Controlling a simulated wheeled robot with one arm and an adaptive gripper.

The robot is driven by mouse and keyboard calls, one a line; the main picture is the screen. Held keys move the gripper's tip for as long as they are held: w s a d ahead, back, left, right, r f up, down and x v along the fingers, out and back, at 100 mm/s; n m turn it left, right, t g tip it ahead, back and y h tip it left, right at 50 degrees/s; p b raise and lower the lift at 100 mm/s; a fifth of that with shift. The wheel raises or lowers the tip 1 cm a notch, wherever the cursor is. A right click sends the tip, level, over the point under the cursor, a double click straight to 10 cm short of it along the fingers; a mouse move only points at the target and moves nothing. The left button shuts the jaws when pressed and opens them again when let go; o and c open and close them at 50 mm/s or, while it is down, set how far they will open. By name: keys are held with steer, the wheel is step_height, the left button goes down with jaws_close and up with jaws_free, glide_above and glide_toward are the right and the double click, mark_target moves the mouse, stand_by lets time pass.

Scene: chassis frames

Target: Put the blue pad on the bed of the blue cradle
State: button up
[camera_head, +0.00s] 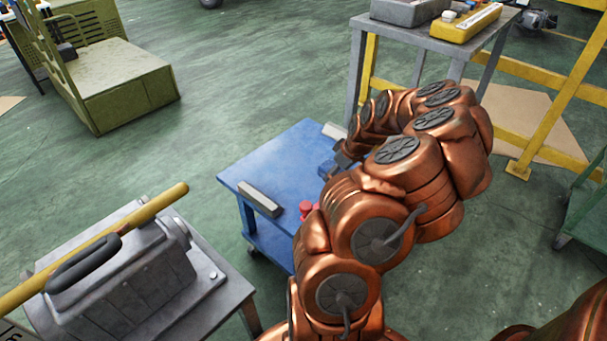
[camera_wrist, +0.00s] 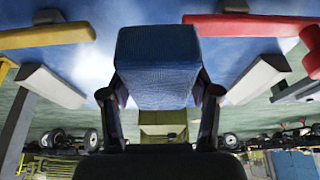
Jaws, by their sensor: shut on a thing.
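The blue pad (camera_wrist: 158,65) is a ribbed blue block between the two dark fingers of my gripper (camera_wrist: 160,98) in the wrist view. My gripper is shut on it, over the blue table top. In the head view my gripper (camera_head: 340,160) is at the right part of the blue table, partly hidden by my arm. A small blue piece (camera_head: 327,168) shows beside it, likely the pad.
The blue table (camera_head: 270,165) bears a grey bar (camera_head: 260,198), a red piece (camera_head: 306,209) and a pale block (camera_head: 335,131). A grey table with a machine (camera_head: 120,270) stands at front left. Another table with a yellow case (camera_head: 465,22) stands behind.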

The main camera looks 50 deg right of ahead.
steer(key=b, duration=0.1)
glide_above(285, 179)
steer(key=s, duration=0.1)
steer(key=shift+s+f, duration=0.1)
steer(key=shift+f, duration=0.7)
steer(key=shift+f+b, duration=0.35)
steer(key=shift+f, duration=1.35)
steer(key=shift+f, duration=0.2)
steer(key=o, duration=1.2)
steer(key=shift+o, duration=0.2)
